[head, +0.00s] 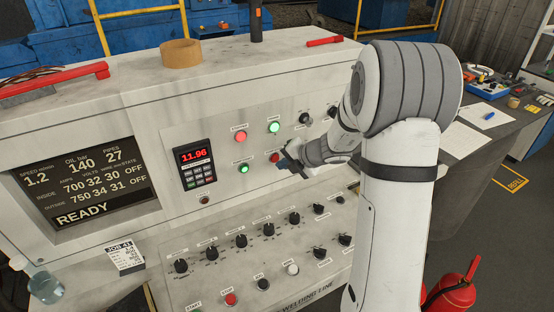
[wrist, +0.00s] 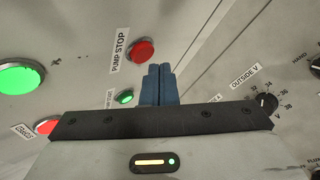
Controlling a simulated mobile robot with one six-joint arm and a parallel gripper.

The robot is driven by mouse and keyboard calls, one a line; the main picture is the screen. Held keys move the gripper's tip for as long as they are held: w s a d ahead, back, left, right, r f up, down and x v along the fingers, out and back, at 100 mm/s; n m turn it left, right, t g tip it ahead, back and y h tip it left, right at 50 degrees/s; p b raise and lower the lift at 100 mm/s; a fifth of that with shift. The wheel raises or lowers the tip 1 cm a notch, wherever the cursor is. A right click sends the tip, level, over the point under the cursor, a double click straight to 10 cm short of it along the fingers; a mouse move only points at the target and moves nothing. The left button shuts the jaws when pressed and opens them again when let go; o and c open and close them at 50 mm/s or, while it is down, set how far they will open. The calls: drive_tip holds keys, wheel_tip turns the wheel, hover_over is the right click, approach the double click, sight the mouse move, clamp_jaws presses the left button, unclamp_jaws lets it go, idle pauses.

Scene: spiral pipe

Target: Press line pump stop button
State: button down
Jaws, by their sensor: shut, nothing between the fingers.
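The red pump stop button (wrist: 142,51) sits on the upright panel beside a "PUMP STOP" label (wrist: 120,50) in the wrist view. In the head view the red button (head: 275,157) shows just left of my fingertips. My gripper (head: 284,164) is in front of the panel, its blue fingers closed together and empty. In the wrist view the closed fingers (wrist: 157,83) point toward the panel, just below and right of the red button in the picture. I cannot tell how far the tips are from the panel; no contact is visible.
A green button (head: 243,169), a red lamp (head: 239,137) and a green lamp (head: 274,127) are close by. A keypad display (head: 194,164) is to the left. Several black knobs (head: 240,241) stand on the sloped panel below. A tape roll (head: 181,53) lies on top.

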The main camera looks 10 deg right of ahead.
drive_tip(key=shift+w, duration=0.1)
drive_tip(key=shift+w+a+p, duration=0.15)
drive_tip(key=shift+w+p, duration=0.1)
drive_tip(key=shift+p, duration=0.05)
drive_tip(key=shift+w+a, duration=0.1)
drive_tip(key=shift+w, duration=0.25)
idle(0.8)
drive_tip(key=shift+s, duration=0.15)
drive_tip(key=shift+s+d, duration=0.25)
drive_tip(key=shift+s, duration=0.35)
drive_tip(key=s, duration=0.1)
drive_tip(key=s+d, duration=0.1)
drive_tip(key=s, duration=0.2)
drive_tip(key=shift+s+d, duration=0.25)
drive_tip(key=shift+s, duration=0.15)
idle(0.7)
